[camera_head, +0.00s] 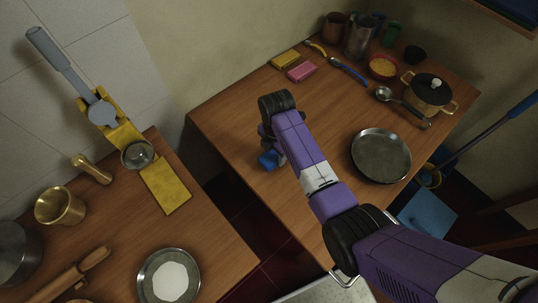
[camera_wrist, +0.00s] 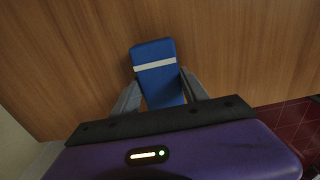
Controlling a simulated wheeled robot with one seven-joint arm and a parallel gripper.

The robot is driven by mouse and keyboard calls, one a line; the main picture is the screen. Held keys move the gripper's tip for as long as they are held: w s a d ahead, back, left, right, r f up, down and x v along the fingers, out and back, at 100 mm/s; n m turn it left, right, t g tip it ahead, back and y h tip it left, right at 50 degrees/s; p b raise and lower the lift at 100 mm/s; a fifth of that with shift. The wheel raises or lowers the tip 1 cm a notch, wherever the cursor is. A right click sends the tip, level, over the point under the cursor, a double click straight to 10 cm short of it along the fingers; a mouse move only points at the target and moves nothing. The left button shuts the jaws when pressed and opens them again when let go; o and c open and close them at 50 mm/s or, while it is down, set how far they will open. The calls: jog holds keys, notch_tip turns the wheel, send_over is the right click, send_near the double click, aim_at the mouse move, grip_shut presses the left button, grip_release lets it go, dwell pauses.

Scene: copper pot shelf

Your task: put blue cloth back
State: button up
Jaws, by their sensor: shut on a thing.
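The blue cloth is a folded blue block with a white stripe. In the wrist view the blue cloth (camera_wrist: 157,72) sits between the two grey fingers of my gripper (camera_wrist: 162,92), which is shut on it. Wood surface lies behind it. In the head view the blue cloth (camera_head: 268,159) shows below my gripper (camera_head: 268,146), over the left part of the right-hand wooden table (camera_head: 232,108). My wrist and arm hide part of the cloth and the fingers. I cannot tell whether the cloth touches the table.
A yellow cloth (camera_head: 286,60) and a pink cloth (camera_head: 302,72) lie at the table's back edge. A steel pan (camera_head: 381,156), a lidded pot (camera_head: 428,94) and a ladle (camera_head: 404,105) stand to the right. A left counter (camera_head: 215,250) lies across a gap.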

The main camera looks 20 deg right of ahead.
aim_at(275, 153)
jog(key=shift+d+f, duration=0.1)
jog(key=shift+f, duration=0.7)
jog(key=shift+b, duration=0.3)
jog(key=shift+f, duration=0.2)
jog(key=o, duration=1.3)
jog(key=shift+r, duration=0.15)
notch_tip(275, 153, up, 12)
jog(key=shift+r, duration=0.1)
